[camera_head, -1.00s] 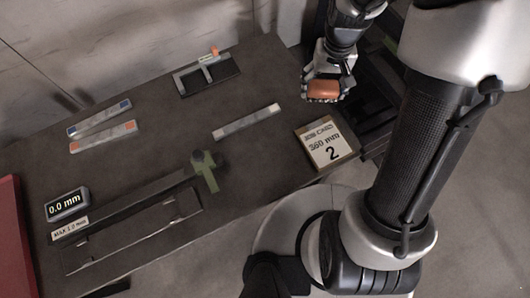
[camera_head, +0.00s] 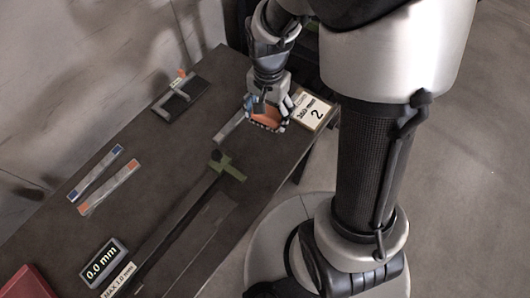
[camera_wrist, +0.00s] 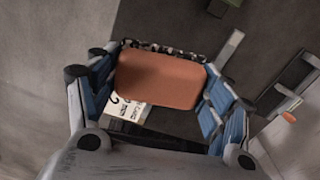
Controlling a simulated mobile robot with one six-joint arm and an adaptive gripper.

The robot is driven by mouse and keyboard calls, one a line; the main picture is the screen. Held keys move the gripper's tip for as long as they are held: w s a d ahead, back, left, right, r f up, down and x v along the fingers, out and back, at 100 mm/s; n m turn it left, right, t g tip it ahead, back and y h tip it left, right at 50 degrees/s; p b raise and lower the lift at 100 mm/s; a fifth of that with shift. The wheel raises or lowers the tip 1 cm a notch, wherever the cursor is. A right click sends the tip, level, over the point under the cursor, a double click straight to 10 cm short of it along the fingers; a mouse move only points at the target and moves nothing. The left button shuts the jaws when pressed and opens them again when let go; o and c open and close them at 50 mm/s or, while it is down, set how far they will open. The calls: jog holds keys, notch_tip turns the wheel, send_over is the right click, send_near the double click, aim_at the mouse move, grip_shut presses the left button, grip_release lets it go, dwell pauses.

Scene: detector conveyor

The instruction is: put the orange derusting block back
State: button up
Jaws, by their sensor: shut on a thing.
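The orange derusting block (camera_head: 267,117) is a rounded orange block with a dark underside. My gripper (camera_head: 268,112) is shut on it and holds it above the table, over the far end of a grey bar (camera_head: 229,130) and beside the job card. In the wrist view the block (camera_wrist: 160,79) lies between the two blue-padded fingers. The block hides part of the card and part of the table there. I cannot tell the exact height of the block over the table.
The dark table (camera_head: 150,150) holds a job card (camera_head: 311,112), a stand with an orange tip (camera_head: 177,100), two bars with blue (camera_head: 95,173) and orange (camera_head: 108,188) ends, a rail with a green piece (camera_head: 226,168), and a 0.0 mm display (camera_head: 103,262). A red box (camera_head: 27,284) is at lower left.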

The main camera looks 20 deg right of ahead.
aim_at(269, 153)
jog(key=shift+s+d+r+m, duration=0.15)
jog(key=shift+r+m, duration=0.1)
jog(key=shift+m, duration=0.35)
jog(key=shift+d+f+m, duration=0.1)
jog(key=shift+f+m, duration=0.05)
jog(key=shift+m, duration=0.15)
notch_tip(269, 153, down, 20)
jog(key=b, duration=0.6)
jog(key=shift+r, duration=0.2)
jog(key=shift+f, duration=0.25)
jog(key=o, duration=1)
jog(key=shift+r, duration=0.1)
